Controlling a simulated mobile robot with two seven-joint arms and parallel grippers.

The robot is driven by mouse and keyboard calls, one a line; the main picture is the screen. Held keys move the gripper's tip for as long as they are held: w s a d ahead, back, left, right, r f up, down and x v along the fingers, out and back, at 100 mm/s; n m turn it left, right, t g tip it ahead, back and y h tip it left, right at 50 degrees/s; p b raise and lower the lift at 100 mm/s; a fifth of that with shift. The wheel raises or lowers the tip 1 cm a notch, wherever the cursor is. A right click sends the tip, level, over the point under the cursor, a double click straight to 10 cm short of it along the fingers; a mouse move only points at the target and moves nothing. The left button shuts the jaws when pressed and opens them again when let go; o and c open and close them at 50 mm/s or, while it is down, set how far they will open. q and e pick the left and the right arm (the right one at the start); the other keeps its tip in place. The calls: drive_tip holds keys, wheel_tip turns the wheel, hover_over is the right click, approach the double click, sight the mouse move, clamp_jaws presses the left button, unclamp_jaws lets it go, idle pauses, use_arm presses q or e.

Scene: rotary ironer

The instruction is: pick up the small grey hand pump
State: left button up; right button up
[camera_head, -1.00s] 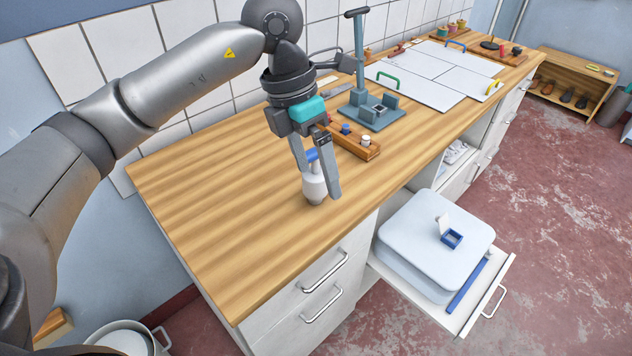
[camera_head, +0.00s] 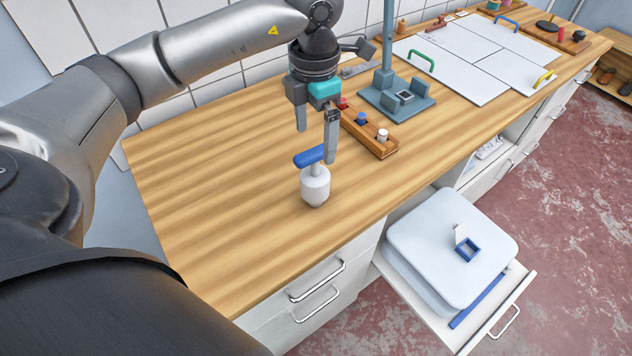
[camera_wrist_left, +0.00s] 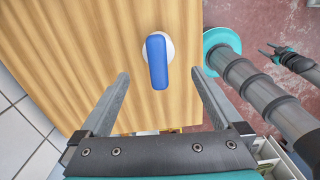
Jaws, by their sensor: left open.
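The small hand pump (camera_head: 315,187) stands upright on the wooden worktop, with a pale grey body and a blue handle on top. My left gripper (camera_head: 315,145) is open and empty, its fingers pointing down at about the height of the handle or above it. One finger overlaps the handle's end in the head view; I cannot tell whether they touch. In the left wrist view the blue handle (camera_wrist_left: 157,62) lies ahead, between the lines of the open fingers (camera_wrist_left: 160,75), with the pale body mostly hidden under it. A dark two-pronged end, seemingly my right gripper (camera_wrist_left: 268,48), shows small.
A wooden block with coloured pegs (camera_head: 369,135) and a grey-blue stand with a post (camera_head: 398,97) are behind the pump to the right. White boards (camera_head: 470,55) lie farther back. An open drawer (camera_head: 497,318) carries a pale box (camera_head: 450,240). The worktop's left is clear.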

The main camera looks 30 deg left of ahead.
sight(314, 152)
use_arm(q)
wheel_tip(314, 152, down, 3)
drive_tip(key=shift+r, duration=0.1)
drive_tip(key=shift+f, duration=0.45)
drive_tip(key=f, duration=0.5)
drive_tip(key=shift+a, duration=0.2)
use_arm(e)
drive_tip(key=shift+w+a+r, duration=0.1)
drive_tip(key=shift+w+r, duration=0.15)
drive_tip(key=shift+w, duration=0.65)
use_arm(q)
drive_tip(key=shift+c, duration=0.2)
drive_tip(key=shift+r, duration=0.1)
clamp_jaws()
use_arm(e)
drive_tip(key=shift+s, duration=0.2)
